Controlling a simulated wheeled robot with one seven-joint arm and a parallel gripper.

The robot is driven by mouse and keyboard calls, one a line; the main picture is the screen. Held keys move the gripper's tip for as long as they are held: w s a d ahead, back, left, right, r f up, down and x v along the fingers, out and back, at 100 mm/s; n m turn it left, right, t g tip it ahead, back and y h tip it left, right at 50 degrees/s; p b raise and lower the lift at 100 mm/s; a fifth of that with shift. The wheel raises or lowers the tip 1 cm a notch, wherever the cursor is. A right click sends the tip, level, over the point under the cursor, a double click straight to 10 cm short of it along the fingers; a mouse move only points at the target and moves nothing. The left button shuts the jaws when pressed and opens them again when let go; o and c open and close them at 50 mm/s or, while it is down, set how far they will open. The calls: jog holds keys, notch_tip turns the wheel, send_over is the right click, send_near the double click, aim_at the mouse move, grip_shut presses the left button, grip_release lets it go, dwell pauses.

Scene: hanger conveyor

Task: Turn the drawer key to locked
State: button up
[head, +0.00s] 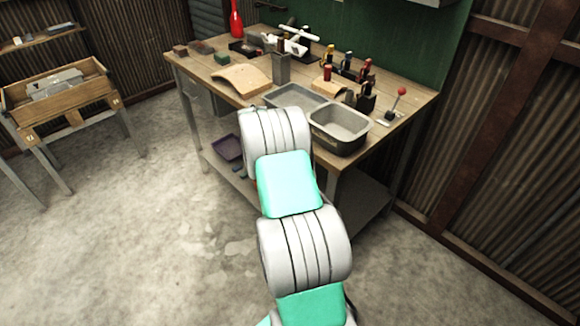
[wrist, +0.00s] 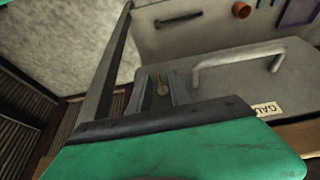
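The grey drawer front (wrist: 225,85) fills the right half of the wrist view, with a bar handle (wrist: 235,54) and a pale label (wrist: 266,109) reading "GAU…", the rest cut off. A small brass key (wrist: 162,88) sits at the drawer front left of the handle. My gripper (wrist: 163,82) is close over the key, its two grey fingers on either side with a gap between them. It looks open, and I see no clear contact with the key. In the head view my arm hides the gripper and the key.
The workbench (head: 215,69) carries a grey bin (head: 341,128), wooden blocks and several tools. Below it, a purple tray (head: 229,147) lies on the lower shelf and also shows in the wrist view (wrist: 299,12). A bench leg (wrist: 112,62) stands beside the drawer.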

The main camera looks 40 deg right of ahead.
jog(key=shift+r, duration=0.1)
jog(key=v, duration=0.7)
jog(key=shift+r+b, duration=0.3)
jog(key=shift+b, duration=0.05)
jog(key=shift+a, duration=0.15)
